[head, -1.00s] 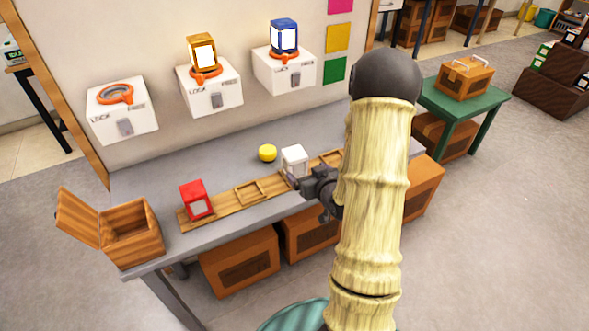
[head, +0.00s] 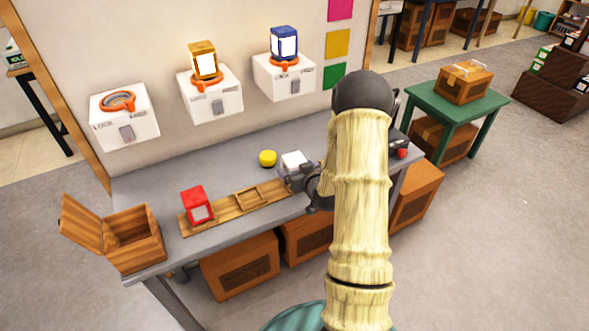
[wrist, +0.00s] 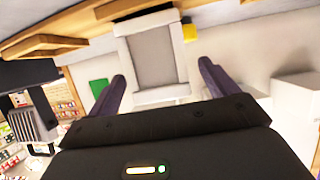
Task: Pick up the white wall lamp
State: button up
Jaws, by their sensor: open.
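The white wall lamp (head: 293,160) stands on the wooden rack (head: 236,206) along the grey bench, partly hidden behind my gripper (head: 297,180) in the head view. In the wrist view the lamp (wrist: 150,55) shows a grey panel in a white frame. My gripper (wrist: 161,75) is open there, with one dark finger toward each side of the lamp. Whether the fingers touch the lamp I cannot tell.
A red lamp (head: 196,206) stands left on the rack. A yellow round thing (head: 268,158) lies behind the white lamp. An open wooden box (head: 134,240) is at the bench's left end. White wall boxes (head: 124,118) hang above, two carrying lamps.

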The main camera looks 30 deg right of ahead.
jog(key=x, duration=0.3)
jog(key=shift+w+f, duration=0.1)
jog(key=shift+w, duration=0.05)
dwell(0.3)
jog(key=c, duration=1.2)
